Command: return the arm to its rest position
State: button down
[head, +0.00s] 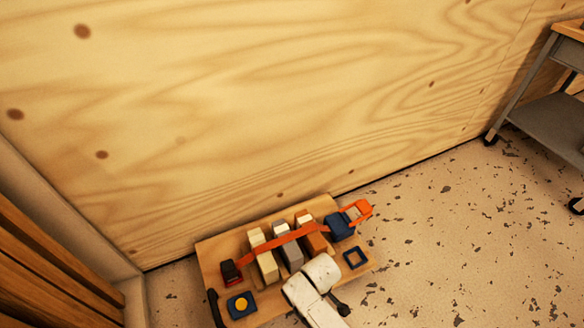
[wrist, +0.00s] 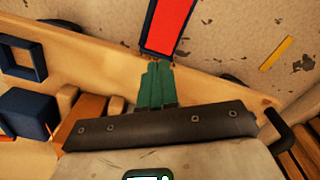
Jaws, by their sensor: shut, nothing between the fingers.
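My gripper (wrist: 157,68) shows in the wrist view as green fingers pressed together, with nothing between them. The fingers point up the picture from a dark bar, over the edge of a light wooden deck. In the head view my white arm lies low over the same deck at the bottom of the picture. My fingers cannot be made out clearly there. No foil roll can be made out in either view.
A plywood wall (head: 270,90) stands close behind the deck. A grey cart (head: 550,115) with a wooden top stands at the far right. Brown wooden slats (head: 50,265) stand at the left. Speckled floor (head: 470,235) is open to the right. The wrist view shows a yellow floor strip (wrist: 277,54).

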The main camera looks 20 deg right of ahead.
jog(key=s+d+r+m+t, duration=0.1)
jog(key=s+d+r+m, duration=0.25)
jog(key=s+r, duration=0.6)
jog(key=s+d+r+m, duration=0.35)
jog(key=s+r, duration=0.35)
jog(key=r, duration=0.6)
notch_tip(320, 180, up, 33)
jog(key=p, duration=3.3)
jog(key=shift+d+n+p, duration=0.3)
jog(key=shift+d+p, duration=0.05)
jog(key=shift+d, duration=0.05)
jog(key=w+a+f+n+b, duration=0.2)
jog(key=w+f+n+b, duration=0.2)
jog(key=f+b, duration=0.8)
jog(key=w+a+f+n+y+b, duration=0.1)
jog(key=w+a+f+n+b, duration=0.2)
jog(key=f, duration=2.5)
jog(key=w+a+f+n+b, duration=0.2)
jog(key=w+f+n+b, duration=0.3)
jog(key=f+b, duration=1.6)
jog(key=shift+w+a+y+b, duration=0.15)
jog(key=shift+w+b, duration=0.4)
jog(key=shift+w, duration=0.65)
jog(key=shift+w+a+y+b, duration=0.15)
jog(key=shift+w+b, duration=0.35)
jog(key=shift+w, duration=0.65)
